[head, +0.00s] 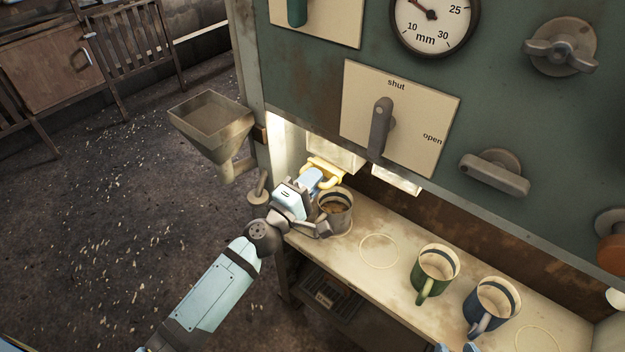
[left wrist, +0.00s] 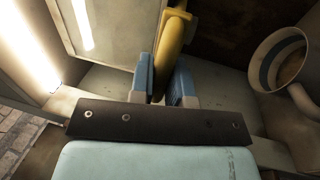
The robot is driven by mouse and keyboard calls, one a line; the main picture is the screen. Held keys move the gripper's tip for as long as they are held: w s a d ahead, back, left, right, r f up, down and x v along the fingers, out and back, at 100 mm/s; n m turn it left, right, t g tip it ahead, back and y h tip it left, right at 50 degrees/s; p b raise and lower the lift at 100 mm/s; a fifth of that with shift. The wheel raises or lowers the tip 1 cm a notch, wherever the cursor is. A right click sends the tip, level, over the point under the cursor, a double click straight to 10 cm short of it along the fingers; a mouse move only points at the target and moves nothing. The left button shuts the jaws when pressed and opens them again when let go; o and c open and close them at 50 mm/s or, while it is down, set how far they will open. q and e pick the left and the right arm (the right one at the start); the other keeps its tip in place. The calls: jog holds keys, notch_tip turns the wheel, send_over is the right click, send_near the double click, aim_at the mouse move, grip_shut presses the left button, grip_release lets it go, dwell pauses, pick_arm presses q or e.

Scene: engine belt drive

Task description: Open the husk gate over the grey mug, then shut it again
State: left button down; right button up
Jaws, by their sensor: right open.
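The grey mug (head: 336,212) stands upright at the left end of the shelf, with brown stuff inside. A mug with brown contents also shows at the right of the left wrist view (left wrist: 272,62). A yellow handle (head: 331,168) sits just above and behind the mug, by a pale panel under the cabinet. My left gripper (head: 318,180) has its blue fingers on either side of this handle and appears shut on it; the handle also shows in the left wrist view (left wrist: 172,50). The gate's position is hard to tell. Only the blue fingertips of my right gripper (head: 456,348) show, apart, at the bottom edge.
A green mug (head: 434,272) and a blue mug (head: 492,306) stand further right on the shelf (head: 395,279), which has empty ring marks. A grey lever (head: 380,127) sits on a plate marked shut and open. A hopper (head: 210,120) hangs at the left.

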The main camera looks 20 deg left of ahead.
pick_arm(q)
jog(key=shift+s+a, duration=0.25)
jog(key=shift+s, duration=0.4)
jog(key=c, duration=1.1)
grip_release()
jog(key=b+v, duration=0.6)
jog(key=v, duration=0.7)
jog(key=shift+s, duration=0.35)
pick_arm(e)
jog(key=w+a+r+t+y, duration=0.2)
jog(key=a+r+t+y, duration=0.2)
jog(key=r, duration=0.7)
jog(key=shift+w+a+t, duration=0.15)
jog(key=shift+a+t, duration=0.3)
jog(key=shift+t, duration=0.35)
pick_arm(q)
jog(key=shift+a+f, duration=0.1)
